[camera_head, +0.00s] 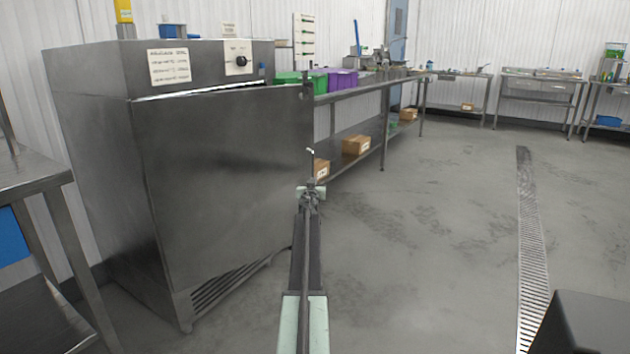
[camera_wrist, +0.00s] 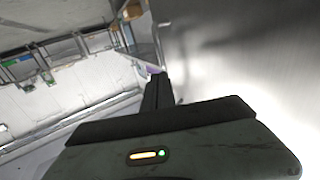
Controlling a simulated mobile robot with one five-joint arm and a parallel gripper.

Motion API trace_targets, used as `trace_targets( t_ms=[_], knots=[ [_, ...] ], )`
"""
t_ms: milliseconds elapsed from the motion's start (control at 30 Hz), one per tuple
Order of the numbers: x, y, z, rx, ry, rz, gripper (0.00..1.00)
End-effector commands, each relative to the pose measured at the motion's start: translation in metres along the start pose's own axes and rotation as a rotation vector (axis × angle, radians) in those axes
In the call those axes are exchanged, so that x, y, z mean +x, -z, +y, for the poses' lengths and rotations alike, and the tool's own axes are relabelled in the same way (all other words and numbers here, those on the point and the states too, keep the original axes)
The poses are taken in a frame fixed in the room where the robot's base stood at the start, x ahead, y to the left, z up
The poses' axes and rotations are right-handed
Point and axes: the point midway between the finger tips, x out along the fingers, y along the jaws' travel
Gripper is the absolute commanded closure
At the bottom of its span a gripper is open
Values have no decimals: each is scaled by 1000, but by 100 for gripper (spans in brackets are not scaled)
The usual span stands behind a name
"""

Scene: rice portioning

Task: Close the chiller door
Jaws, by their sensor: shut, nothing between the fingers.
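The chiller (camera_head: 95,120) is a stainless steel cabinet at the left in the head view. Its door (camera_head: 225,170) stands ajar, with its right edge swung out and a gap along the top. The handle (camera_head: 308,91) is by the door's right edge. My gripper (camera_head: 310,186) is shut and empty, just beside the lower part of that edge. In the wrist view my gripper (camera_wrist: 157,92) points along the shiny door face (camera_wrist: 245,50), close to a thin metal bar that looks like the handle. I cannot tell whether it touches the door.
A steel table (camera_head: 385,85) with green and purple bins runs behind the door's right side, with cardboard boxes (camera_head: 356,145) on its lower shelf. Another steel table (camera_head: 35,172) stands at the near left. The floor (camera_head: 430,220) to the right is clear, with a drain grate (camera_head: 530,240).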

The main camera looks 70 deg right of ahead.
Motion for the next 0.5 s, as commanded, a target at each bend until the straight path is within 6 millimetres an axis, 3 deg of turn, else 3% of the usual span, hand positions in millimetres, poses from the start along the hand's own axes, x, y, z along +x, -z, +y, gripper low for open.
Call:
trace_targets(
  t_ms=[33,200,333,500],
  knots=[
    [-20,0,2,0,-1,0,100],
    [-63,0,12,0,-4,0,100],
    [-87,0,15,0,-4,0,100],
    [-101,0,17,0,-3,0,100]
  ],
)
